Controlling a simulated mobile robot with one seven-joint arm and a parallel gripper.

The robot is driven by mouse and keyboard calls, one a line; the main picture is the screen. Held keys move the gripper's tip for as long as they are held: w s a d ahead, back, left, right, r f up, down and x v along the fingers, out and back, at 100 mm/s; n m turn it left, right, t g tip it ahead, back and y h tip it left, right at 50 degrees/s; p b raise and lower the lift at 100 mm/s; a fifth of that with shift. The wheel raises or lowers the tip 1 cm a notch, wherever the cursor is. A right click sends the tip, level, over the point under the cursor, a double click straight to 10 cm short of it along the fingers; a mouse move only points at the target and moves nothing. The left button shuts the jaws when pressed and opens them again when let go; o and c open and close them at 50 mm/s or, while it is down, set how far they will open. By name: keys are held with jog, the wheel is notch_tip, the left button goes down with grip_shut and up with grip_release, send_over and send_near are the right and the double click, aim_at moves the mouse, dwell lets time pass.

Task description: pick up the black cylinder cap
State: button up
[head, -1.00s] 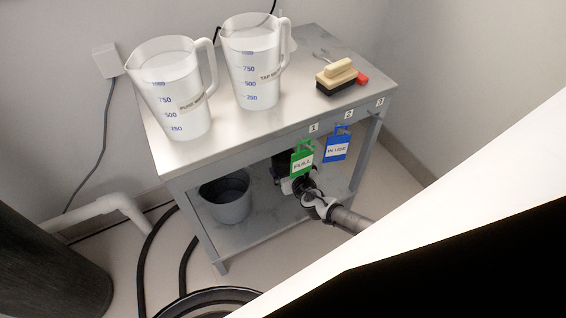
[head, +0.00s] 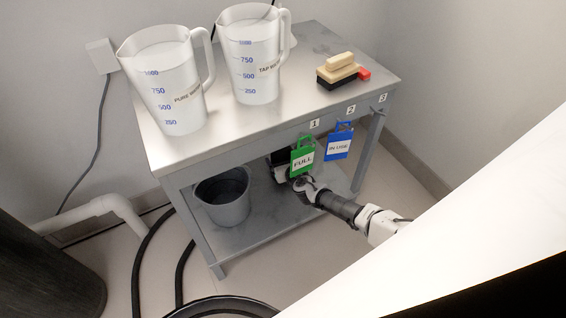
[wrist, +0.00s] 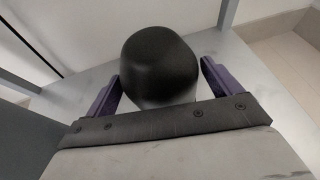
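The black cylinder cap (wrist: 160,58) fills the upper middle of the wrist view, rounded and dark, with a paler grey strip at its lower edge. My gripper (wrist: 161,72) is open, with one purple finger on each side of the cap. Narrow gaps seem to show between fingers and cap; the gripper's own bar hides the near bottom. In the head view my gripper is under the table top, mostly hidden behind the green FULL tag. A dark shape (head: 279,158) there may be the cap.
The table's lower shelf (head: 245,232) holds a grey bucket (head: 222,198) at left. Green (head: 302,158) and blue (head: 338,146) tags hang from the front edge. Two pitchers (head: 166,85) (head: 250,60) and a brush (head: 338,72) stand on top. A table leg (wrist: 227,14) rises near the cap.

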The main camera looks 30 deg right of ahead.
jog(key=c, duration=1.2)
jog(key=shift+r, duration=0.15)
